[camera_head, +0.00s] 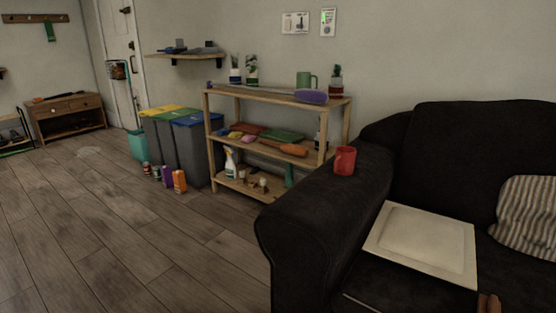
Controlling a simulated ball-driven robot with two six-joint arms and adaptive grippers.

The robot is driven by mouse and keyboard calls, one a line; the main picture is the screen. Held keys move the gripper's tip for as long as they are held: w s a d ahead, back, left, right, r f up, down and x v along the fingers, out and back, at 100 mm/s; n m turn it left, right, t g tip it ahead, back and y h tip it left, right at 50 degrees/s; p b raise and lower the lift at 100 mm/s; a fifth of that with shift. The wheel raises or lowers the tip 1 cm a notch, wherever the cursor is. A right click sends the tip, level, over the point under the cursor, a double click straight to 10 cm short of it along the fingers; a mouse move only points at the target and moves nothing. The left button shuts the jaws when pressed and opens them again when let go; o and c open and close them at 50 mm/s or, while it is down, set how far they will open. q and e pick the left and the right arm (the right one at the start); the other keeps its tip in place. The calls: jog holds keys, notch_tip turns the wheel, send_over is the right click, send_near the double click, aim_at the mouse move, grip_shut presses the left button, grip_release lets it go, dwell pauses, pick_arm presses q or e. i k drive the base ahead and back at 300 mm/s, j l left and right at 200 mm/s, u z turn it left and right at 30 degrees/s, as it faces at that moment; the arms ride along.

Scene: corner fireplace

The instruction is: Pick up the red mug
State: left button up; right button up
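The red mug (345,161) stands upright on the back part of the black sofa's left armrest (300,213). Nothing hides it from this view. Neither my left nor my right gripper is in view.
A white square panel (422,245) lies on the sofa seat, beside a striped cushion (527,217). A wooden shelf unit (212,140) with a green mug (306,79) and other items stands behind the armrest. Bins (197,155) stand left of it. The wooden floor (110,230) at left is mostly clear.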

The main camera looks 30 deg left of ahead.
aim_at(345, 161)
jog(key=u, duration=0.4)
jog(key=i+j+u, duration=0.2)
jog(key=i+u, duration=0.25)
jog(key=i, duration=0.05)
